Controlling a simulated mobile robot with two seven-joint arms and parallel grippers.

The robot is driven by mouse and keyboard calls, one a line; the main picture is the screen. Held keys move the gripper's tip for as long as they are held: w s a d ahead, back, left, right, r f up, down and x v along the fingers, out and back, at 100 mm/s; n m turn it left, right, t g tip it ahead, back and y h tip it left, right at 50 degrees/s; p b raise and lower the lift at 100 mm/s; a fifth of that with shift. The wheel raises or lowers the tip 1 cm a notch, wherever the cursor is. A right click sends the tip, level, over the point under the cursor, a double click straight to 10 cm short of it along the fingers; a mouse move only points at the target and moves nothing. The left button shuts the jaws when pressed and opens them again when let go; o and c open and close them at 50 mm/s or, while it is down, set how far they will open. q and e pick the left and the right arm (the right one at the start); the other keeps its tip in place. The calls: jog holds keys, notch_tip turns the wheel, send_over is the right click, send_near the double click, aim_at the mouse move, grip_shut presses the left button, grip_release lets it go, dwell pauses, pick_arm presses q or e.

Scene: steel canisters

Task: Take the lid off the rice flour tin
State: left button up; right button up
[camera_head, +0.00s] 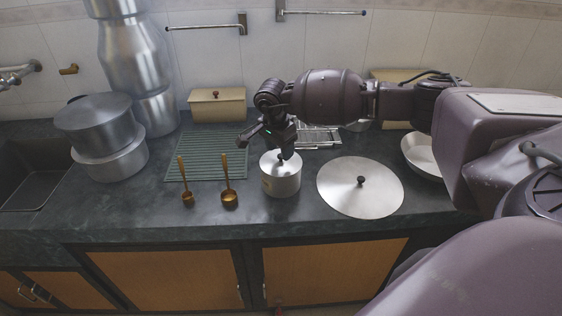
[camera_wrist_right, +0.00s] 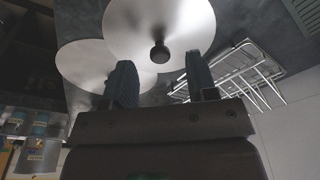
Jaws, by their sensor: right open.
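The rice flour tin (camera_head: 281,184) is a short, silvery steel canister with a small yellowish label on its side. It stands upright on the dark counter, and its round lid (camera_head: 269,164) is on top. In the right wrist view the lid (camera_wrist_right: 175,22) shows from above with a black knob (camera_wrist_right: 160,52). My right gripper (camera_head: 265,147) is just above the lid, open and empty. In its wrist view the two fingers (camera_wrist_right: 161,84) are apart, with the knob beyond their tips, between them. My left gripper is not in view.
A large flat lid (camera_head: 340,190) with a black knob lies right of the tin. Two copper scoops (camera_head: 229,197) lie left, by a green ribbed mat (camera_head: 205,150). A wire rack (camera_head: 318,138) and a cream box (camera_head: 217,105) stand behind. Stacked pots (camera_head: 112,160) are at left.

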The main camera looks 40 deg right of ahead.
jog(key=shift+d+f, duration=0.2)
jog(key=shift+f, duration=0.95)
jog(key=shift+c, duration=0.3)
jog(key=shift+r, duration=0.15)
grip_shut()
